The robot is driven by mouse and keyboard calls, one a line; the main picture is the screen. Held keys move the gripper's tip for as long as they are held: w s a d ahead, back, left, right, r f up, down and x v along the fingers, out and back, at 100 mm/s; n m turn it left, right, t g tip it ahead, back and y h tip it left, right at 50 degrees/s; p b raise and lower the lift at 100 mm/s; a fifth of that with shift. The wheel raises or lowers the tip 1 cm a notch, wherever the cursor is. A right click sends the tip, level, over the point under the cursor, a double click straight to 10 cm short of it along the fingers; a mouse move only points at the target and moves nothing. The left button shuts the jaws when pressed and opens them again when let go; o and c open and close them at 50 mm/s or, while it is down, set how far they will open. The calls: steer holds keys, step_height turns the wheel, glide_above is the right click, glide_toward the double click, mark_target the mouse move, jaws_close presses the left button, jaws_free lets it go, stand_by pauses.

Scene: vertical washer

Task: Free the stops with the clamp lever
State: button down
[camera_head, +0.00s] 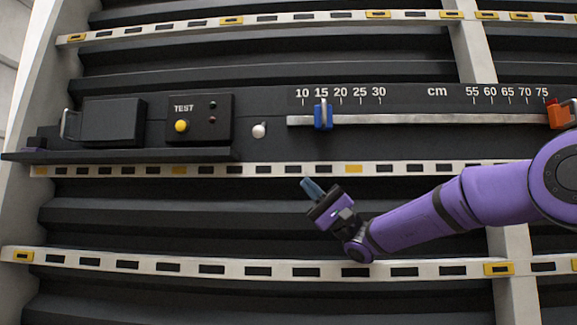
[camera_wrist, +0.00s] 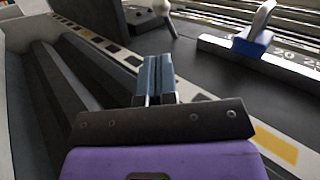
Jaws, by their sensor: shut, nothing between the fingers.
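A blue stop (camera_head: 323,116) sits on the pale scale rail (camera_head: 430,119) near the 15–20 marks. It has a grey upright piece and also shows in the wrist view (camera_wrist: 252,43). An orange stop (camera_head: 560,114) is at the rail's right end, near 75. A white round knob (camera_head: 259,131), possibly the clamp lever's end, stands left of the rail. It also shows at the top of the wrist view (camera_wrist: 162,6). My gripper (camera_head: 308,187) is shut and empty, below the slotted strip and apart from the knob and both stops. Its blue-grey fingers (camera_wrist: 157,68) are together.
A dark TEST box (camera_head: 215,130) with a yellow button is left of the knob. Further left is a dark block (camera_head: 112,121) with a metal handle (camera_head: 69,124). A slotted strip (camera_head: 290,170) with yellow marks runs below. Dark ribbed panels surround these; the space around my gripper looks clear.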

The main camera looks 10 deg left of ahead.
mark_target(262, 136)
steer(key=x, duration=1.3)
steer(key=shift+r, duration=0.1)
